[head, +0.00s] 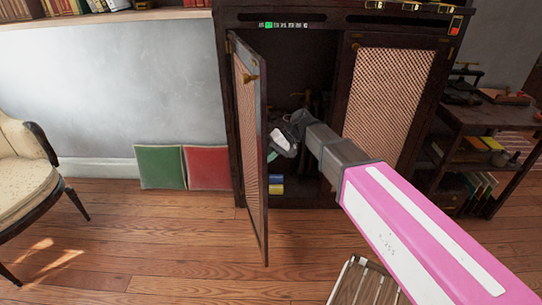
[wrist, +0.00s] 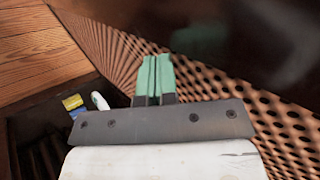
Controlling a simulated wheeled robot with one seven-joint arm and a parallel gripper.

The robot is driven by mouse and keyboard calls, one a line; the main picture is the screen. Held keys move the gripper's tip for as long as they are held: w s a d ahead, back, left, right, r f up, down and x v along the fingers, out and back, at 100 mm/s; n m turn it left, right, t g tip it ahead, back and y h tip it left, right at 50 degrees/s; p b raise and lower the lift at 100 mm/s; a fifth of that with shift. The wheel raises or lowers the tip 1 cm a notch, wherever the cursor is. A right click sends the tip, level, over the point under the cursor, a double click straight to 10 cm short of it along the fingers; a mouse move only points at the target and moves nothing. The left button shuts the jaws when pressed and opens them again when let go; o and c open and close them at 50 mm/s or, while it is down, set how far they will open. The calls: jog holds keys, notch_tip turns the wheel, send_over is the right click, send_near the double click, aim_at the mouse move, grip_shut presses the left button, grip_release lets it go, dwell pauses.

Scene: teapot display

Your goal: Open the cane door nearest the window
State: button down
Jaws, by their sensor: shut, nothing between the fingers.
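The left cane door (head: 247,125) of the dark cabinet (head: 313,20) stands wide open, swung out toward me on its left side. It has a brass knob (head: 251,78). The right cane door (head: 388,100) is closed. No window shows, so I cannot tell directly which door is nearest to it. My gripper (head: 271,156) is in the cabinet opening, just right of the open door, on its inner side. In the wrist view its green fingers (wrist: 155,78) are shut and empty, close in front of the cane panel (wrist: 215,75). Whether they touch it is unclear.
Yellow and blue cylinders (head: 276,184) lie on the cabinet floor. Green (head: 160,167) and red (head: 207,167) panels lean on the wall at left. A cream chair (head: 22,165) stands far left. A slatted wooden item (head: 362,284) is in front. Floor at front left is clear.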

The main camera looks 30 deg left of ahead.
jog(key=s+a+m+t+y, duration=0.2)
jog(key=s+a+m+t, duration=0.1)
jog(key=s+a, duration=1.2)
jog(key=shift+a+m, duration=0.85)
jog(key=shift+m, duration=0.05)
